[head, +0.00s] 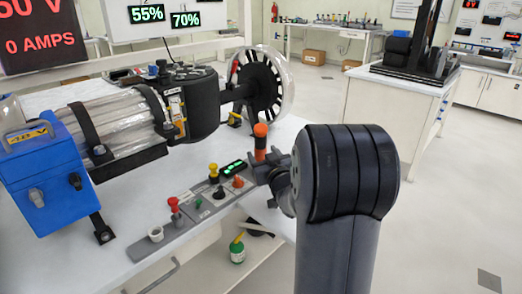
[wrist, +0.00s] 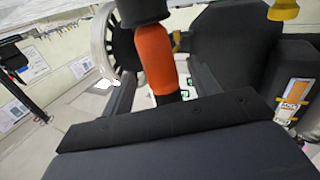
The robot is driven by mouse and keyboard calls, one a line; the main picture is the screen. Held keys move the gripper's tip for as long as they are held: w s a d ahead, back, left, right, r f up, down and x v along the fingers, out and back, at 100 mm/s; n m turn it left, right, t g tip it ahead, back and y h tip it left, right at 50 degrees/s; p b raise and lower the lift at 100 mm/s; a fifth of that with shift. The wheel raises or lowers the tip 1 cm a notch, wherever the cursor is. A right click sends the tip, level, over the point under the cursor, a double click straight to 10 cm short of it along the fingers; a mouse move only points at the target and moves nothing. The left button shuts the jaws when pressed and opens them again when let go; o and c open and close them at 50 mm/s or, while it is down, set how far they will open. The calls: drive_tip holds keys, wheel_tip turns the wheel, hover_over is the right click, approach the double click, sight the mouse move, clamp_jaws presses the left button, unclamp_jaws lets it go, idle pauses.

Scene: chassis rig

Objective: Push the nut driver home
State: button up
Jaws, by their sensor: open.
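A tool with an orange handle (head: 260,142) stands upright at the right end of the grey tool rack (head: 133,250) on the bench. I take it for the nut driver, though no label shows. My gripper (head: 265,172) is open beside its lower part, low over the bench edge. In the wrist view the orange handle (wrist: 154,60) appears between the two dark fingers (wrist: 160,92), with black parts above and below the orange. I cannot tell whether the fingers touch it. Its lower end and seat are hidden, so its depth is unclear.
A red-topped tool (head: 174,204), a yellow-topped tool (head: 213,172) and a short orange knob (head: 238,182) stand along the rack. A motor assembly (head: 190,105) and a blue battery box (head: 45,170) lie behind. A green bottle (head: 237,250) sits on the lower shelf.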

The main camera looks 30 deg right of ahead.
drive_tip(key=shift+w, duration=1.1)
drive_tip(key=shift+c, duration=0.5)
drive_tip(key=shift+r, duration=0.1)
clamp_jaws()
